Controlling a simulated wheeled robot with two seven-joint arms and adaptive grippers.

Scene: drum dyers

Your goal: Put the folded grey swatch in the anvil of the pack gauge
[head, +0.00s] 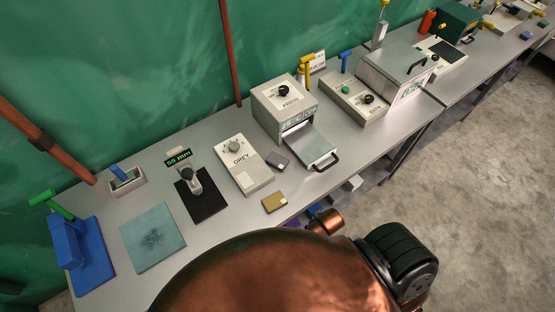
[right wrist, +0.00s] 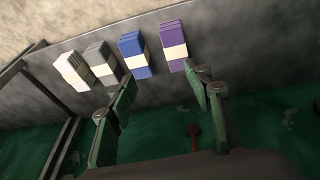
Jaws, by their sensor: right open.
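The folded grey swatch (right wrist: 103,62) has a pale band and lies in a row of banded swatches in the right wrist view, between a white and a blue one. I cannot make it out for certain in the head view, where my copper-coloured arm covers part of that area. My right gripper (right wrist: 162,82) is open and empty, its fingers pointing toward the row and apart from it. The likely pack gauge (head: 190,182), with a "55 mm" display and black base, stands on the bench in the head view. My left gripper is not in view.
Beside the grey swatch lie white (right wrist: 73,71), blue (right wrist: 134,55) and purple (right wrist: 173,46) swatches.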

